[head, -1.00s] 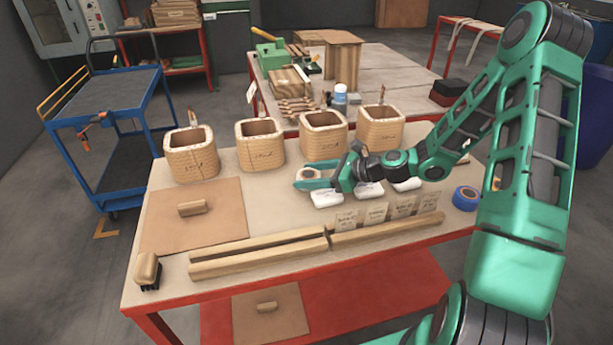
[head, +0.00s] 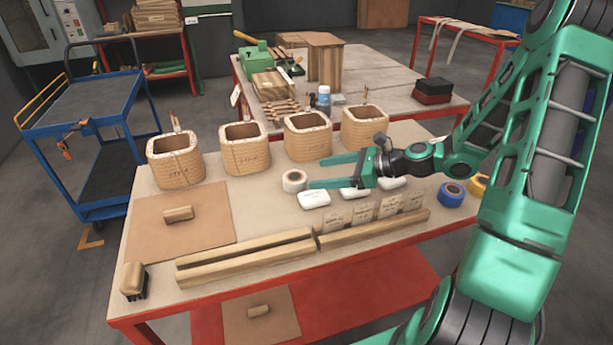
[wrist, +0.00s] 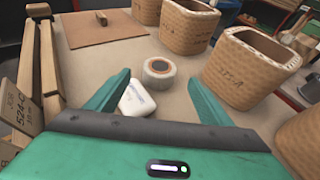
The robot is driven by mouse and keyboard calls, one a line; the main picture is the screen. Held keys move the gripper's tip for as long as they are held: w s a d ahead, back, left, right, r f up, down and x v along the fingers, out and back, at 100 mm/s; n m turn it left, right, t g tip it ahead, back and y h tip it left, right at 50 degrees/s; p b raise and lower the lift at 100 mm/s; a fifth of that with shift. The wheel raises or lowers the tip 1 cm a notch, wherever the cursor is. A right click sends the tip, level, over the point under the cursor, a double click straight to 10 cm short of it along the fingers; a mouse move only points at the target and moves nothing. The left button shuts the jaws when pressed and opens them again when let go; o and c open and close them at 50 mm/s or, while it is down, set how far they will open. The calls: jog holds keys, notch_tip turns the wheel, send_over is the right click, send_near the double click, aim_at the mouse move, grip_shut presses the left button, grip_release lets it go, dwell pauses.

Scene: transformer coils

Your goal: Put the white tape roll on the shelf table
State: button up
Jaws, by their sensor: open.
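The white tape roll (head: 294,181) with a brown core lies flat on the front work table (head: 265,199), left of the white packs. My gripper (head: 317,173) is open and empty, low over the table, with its fingertips just right of the roll. In the wrist view the roll (wrist: 159,72) sits just beyond the two spread fingertips (wrist: 158,84), clear of both. The front table has a red lower shelf (head: 340,302). A red-framed table (head: 462,33) stands at the back right; I cannot tell which one is the shelf table.
Several wooden coils (head: 245,150) stand along the table's back edge. White packs (head: 314,199) lie near my gripper, one under it (wrist: 138,99). Cards and wooden bars (head: 245,258) line the front. Blue tape (head: 451,194) lies right. A blue cart (head: 95,120) stands left.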

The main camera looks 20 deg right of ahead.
jog(key=shift+v, duration=1.15)
jog(key=shift+s, duration=0.1)
